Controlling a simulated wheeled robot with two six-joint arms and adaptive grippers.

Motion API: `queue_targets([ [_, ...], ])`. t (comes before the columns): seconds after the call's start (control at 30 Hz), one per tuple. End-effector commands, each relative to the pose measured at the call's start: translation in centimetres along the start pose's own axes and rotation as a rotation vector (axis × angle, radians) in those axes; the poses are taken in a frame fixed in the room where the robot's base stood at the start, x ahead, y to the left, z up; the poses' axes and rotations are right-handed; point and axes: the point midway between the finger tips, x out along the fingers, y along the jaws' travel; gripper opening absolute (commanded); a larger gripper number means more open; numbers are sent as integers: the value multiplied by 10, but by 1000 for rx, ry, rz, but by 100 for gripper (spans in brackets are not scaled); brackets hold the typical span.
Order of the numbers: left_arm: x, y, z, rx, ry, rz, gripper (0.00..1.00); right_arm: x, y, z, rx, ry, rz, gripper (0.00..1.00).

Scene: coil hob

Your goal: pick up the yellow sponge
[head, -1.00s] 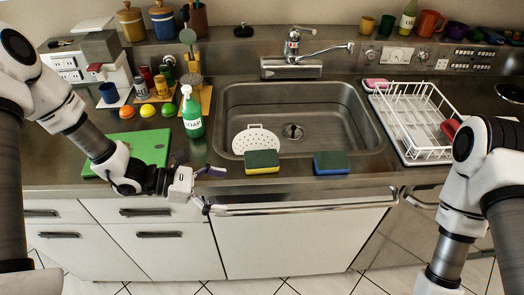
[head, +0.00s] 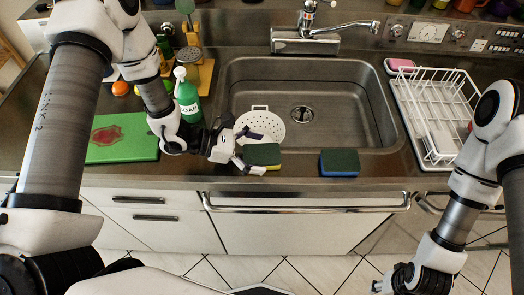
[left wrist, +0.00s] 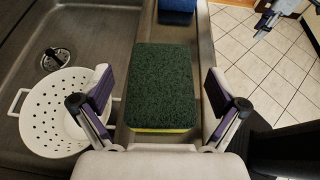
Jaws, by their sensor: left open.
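The yellow sponge (head: 264,156), with a dark green top, lies flat on the counter's front strip before the sink. In the left wrist view the sponge (left wrist: 162,85) fills the middle, with its yellow side edge facing me. My left gripper (head: 249,151) is open at the sponge's left end. In the left wrist view its fingers (left wrist: 158,95) stand on either side of the sponge's near end, with a gap on each side. My right gripper (head: 383,285) is low at the bottom right, away from the counter; its fingers are too unclear to judge.
A blue sponge (head: 339,163) lies to the right on the same strip. A white strainer (head: 262,125) is in the sink (head: 345,110) just behind. A green soap bottle (head: 187,100) and green cutting board (head: 122,137) are to the left. A white dish rack (head: 437,115) stands right.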

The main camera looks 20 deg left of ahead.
Motion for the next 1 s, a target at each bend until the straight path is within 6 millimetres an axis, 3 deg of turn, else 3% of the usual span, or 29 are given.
queue_targets([
  [0.1,13,0,1,1,1,-2,97,-5,0,0,0,0,0,40],
  [0.33,16,1,0,0,-1,1,97,-4,0,0,0,-1,0,40],
  [0.4,15,1,0,0,-1,1,79,-4,0,0,0,-1,0,40],
  [0.53,15,1,0,0,-1,1,55,-4,0,0,0,-1,0,40],
  [1.0,14,1,3,0,-1,1,55,-1,0,0,0,0,0,40],
])
